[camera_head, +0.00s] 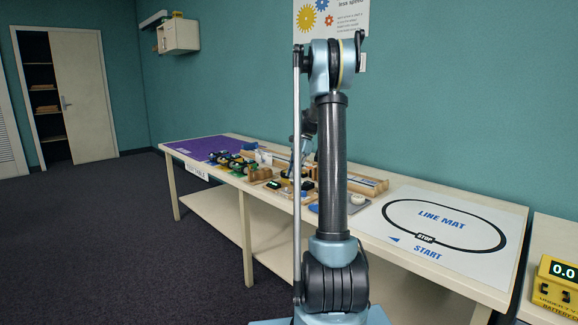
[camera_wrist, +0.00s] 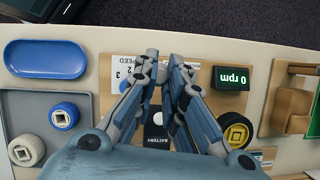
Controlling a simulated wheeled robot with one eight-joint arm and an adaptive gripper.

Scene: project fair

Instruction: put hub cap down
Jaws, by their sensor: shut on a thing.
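My gripper (camera_wrist: 163,70) shows in the wrist view with its fingers closed in together over the wooden board (camera_wrist: 205,100). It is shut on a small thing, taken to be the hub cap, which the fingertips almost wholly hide. Beneath the fingers lie a speed card (camera_wrist: 122,72) and a dark block marked battery (camera_wrist: 157,128). In the head view my arm hides most of the gripper above the table.
In the wrist view an empty blue oval dish (camera_wrist: 45,58) lies left, above a grey tray (camera_wrist: 92,110) with a blue wheel (camera_wrist: 62,115) and a cream wheel (camera_wrist: 26,150). A 0 rpm display (camera_wrist: 231,78) and a yellow-hubbed wheel (camera_wrist: 238,132) are right. The line mat (camera_head: 445,222) is clear.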

